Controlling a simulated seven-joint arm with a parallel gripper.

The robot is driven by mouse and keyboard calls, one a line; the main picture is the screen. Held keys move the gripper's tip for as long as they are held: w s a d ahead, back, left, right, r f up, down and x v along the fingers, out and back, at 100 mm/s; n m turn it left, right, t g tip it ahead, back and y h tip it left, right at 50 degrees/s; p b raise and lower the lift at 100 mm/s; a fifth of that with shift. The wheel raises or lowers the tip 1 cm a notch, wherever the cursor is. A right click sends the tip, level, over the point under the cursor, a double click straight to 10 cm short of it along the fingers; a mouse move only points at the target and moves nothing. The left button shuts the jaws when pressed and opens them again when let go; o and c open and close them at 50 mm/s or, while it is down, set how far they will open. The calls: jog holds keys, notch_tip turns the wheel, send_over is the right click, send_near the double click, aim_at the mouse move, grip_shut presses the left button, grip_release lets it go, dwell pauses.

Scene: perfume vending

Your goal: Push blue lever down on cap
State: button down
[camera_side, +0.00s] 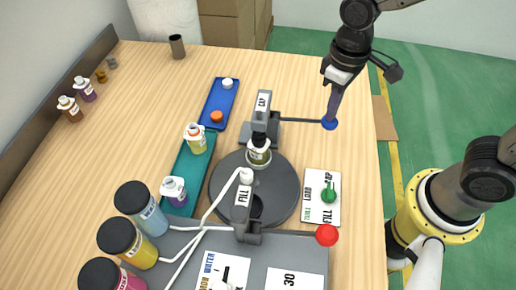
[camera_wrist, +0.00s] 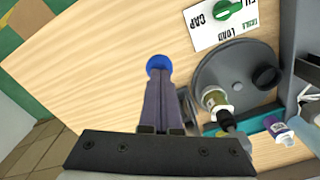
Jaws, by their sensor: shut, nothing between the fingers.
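The blue lever knob (camera_side: 329,123) sits at the end of a dark rod on the right of the cap station (camera_side: 262,112). My gripper (camera_side: 333,108) is shut, with its fingertips directly over the knob and appearing to touch it. In the wrist view the blue knob (camera_wrist: 158,63) shows just past the shut fingertips (camera_wrist: 158,78). A bottle with a dark top (camera_side: 259,149) stands on the grey turntable (camera_side: 284,180) under the cap head. It also shows in the wrist view (camera_wrist: 215,99). Whether the knob is pressed down cannot be told.
A card with a green knob (camera_side: 328,195) and a red button (camera_side: 327,235) lie nearer the front. The fill station (camera_side: 244,195) stands at the turntable's front. Blue (camera_side: 208,112) and teal (camera_side: 177,205) trays are to the left. The table right of the lever is clear.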

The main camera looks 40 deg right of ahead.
jog(key=shift+f, duration=1.1)
jog(key=shift+r, duration=4.1)
